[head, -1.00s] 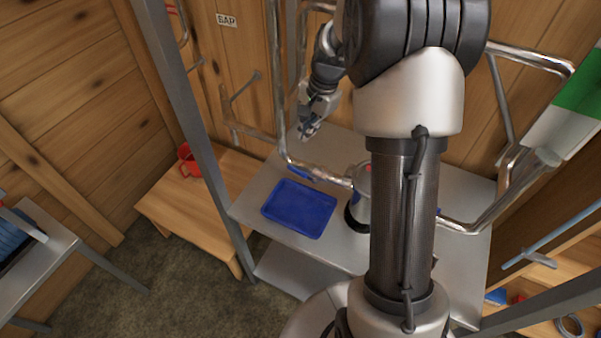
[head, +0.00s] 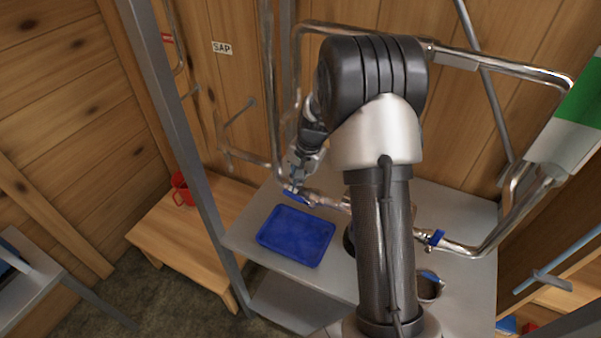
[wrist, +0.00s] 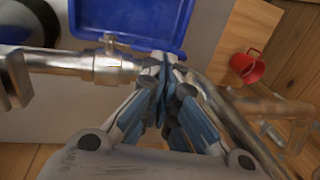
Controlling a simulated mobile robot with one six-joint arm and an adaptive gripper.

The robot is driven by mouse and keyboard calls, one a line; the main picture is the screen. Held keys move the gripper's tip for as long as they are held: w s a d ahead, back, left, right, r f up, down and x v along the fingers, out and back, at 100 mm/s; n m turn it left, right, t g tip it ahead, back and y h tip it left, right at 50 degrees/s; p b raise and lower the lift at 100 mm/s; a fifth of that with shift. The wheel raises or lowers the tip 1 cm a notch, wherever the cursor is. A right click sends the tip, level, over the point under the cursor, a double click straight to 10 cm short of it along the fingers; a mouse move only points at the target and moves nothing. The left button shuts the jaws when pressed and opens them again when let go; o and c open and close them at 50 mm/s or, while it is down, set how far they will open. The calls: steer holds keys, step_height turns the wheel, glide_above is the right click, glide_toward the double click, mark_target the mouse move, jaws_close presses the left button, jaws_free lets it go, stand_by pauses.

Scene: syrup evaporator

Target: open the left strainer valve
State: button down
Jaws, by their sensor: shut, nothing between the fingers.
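In the wrist view the valve's metal body (wrist: 108,66) is left of my fingertips. My gripper (head: 296,187) is down at the handle, fingers together with nothing held. It also shows in the wrist view (wrist: 165,72), where its blue-grey fingers cover the handle area. I cannot tell whether the fingers touch the handle.
A blue tray (head: 296,236) lies on the metal table (head: 240,243) just below the valve. A dark cup (head: 430,288) stands at the table's right. A red mug (head: 182,190) is on the wooden bench at left. A grey post (head: 185,130) rises between bench and table.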

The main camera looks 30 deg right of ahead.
mark_target(298, 200)
steer(key=shift+w+a+f, duration=0.1)
steer(key=shift+f, duration=0.5)
steer(key=shift+w+a+f+b, duration=0.1)
steer(key=shift+a+f+b, duration=0.1)
steer(key=shift+f, duration=0.25)
steer(key=shift+a+f+b, duration=0.1)
steer(key=shift+f+b, duration=0.1)
steer(key=shift+f, duration=0.25)
steer(key=shift+r, duration=0.1)
